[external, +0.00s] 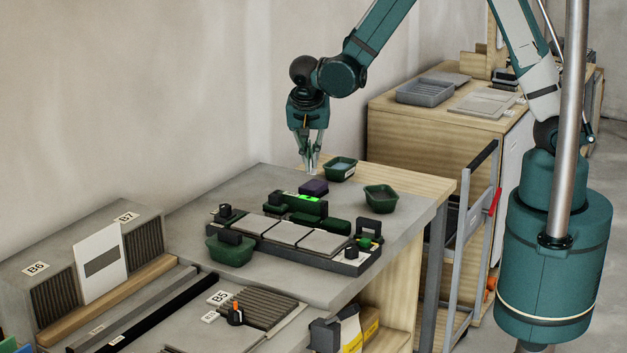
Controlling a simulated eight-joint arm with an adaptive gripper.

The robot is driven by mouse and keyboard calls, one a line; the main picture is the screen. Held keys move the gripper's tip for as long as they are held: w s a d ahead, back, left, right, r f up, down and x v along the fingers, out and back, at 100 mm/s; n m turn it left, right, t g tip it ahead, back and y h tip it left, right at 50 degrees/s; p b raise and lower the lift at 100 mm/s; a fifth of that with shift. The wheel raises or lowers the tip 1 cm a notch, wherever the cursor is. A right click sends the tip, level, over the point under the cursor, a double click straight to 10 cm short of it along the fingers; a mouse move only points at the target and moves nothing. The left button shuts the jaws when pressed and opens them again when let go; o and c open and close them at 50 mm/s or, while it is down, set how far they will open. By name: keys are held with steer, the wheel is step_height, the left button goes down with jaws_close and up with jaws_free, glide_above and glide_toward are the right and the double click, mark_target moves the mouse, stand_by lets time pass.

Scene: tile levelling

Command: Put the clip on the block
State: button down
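My gripper (310,168) points down above the far end of the grey bench, beside a small dark green tray (341,174). Its fingertips look close together, and I cannot tell whether they hold anything. A dark purple block (314,187) lies just below and in front of the gripper, apart from it as far as I can see. A green block with a bright green strip (310,206) stands nearer, behind a row of grey tiles (290,233). I cannot pick out the clip with certainty; small dark pieces sit at both ends of the tile row.
Another green tray (380,199) stands to the right, and a third (231,250) at the front left of the tile row. A dark low frame (350,265) holds the tiles. A cart (468,240) stands right of the bench. Bare bench top lies left of the blocks.

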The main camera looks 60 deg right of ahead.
mark_target(311, 164)
steer(key=shift+f, duration=1.65)
steer(key=shift+f, duration=0.25)
steer(key=c, duration=2.7)
jaws_free()
steer(key=shift+r, duration=0.1)
steer(key=shift+r, duration=0.2)
steer(key=shift+v, duration=5.95)
steer(key=shift+r, duration=0.1)
